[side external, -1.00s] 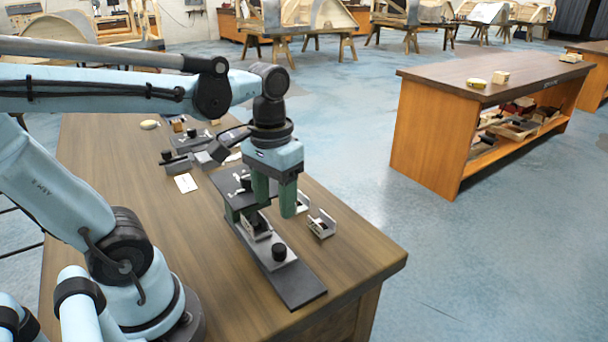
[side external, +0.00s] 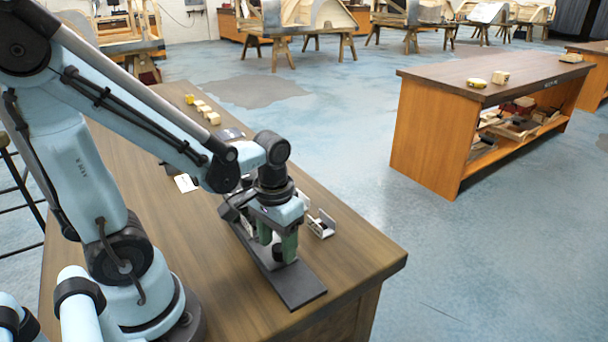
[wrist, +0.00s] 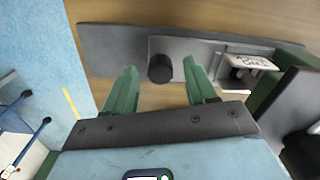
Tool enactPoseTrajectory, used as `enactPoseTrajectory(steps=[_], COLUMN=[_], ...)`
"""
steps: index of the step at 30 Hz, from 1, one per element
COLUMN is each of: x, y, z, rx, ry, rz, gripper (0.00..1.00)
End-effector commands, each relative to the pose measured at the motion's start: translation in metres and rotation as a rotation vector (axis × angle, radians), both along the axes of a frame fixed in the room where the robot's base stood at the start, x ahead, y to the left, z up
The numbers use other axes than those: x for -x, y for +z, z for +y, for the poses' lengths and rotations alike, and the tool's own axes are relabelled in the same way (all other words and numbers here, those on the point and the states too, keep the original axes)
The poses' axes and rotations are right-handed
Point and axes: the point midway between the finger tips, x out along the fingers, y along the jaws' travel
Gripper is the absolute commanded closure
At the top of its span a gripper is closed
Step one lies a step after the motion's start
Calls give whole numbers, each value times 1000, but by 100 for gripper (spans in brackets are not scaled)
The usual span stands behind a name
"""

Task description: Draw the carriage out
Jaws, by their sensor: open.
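The carriage (wrist: 205,52) is a light grey plate with an upright black knob (wrist: 160,68), lying on a long dark base plate (wrist: 100,42). In the side view the base plate (side external: 298,288) runs toward the table's near edge, and my gripper largely hides the carriage. My gripper (wrist: 160,78) is open, with one green finger on each side of the knob and gaps visible between. In the side view my gripper (side external: 277,245) is low over the base plate. Whether the fingers touch the carriage plate cannot be told.
A dark housing (wrist: 292,103) with green sides stands at the right in the wrist view, near a white label (wrist: 250,61). A small metal bracket (side external: 321,224) stands beside the base plate. Small blocks (side external: 203,108) and a white card (side external: 186,183) lie farther back. The near tabletop (side external: 350,262) is clear.

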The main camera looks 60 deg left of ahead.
Motion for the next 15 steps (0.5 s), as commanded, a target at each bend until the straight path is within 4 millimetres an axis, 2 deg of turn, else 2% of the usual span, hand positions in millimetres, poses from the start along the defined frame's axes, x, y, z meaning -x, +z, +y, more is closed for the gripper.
enactPoseTrajectory(steps=[6, 15], x=[0, 1], y=[-9, -10], z=[0, 0], rx=[0, 0], ry=[0, 0], rz=[0, 0], gripper=[44, 44])
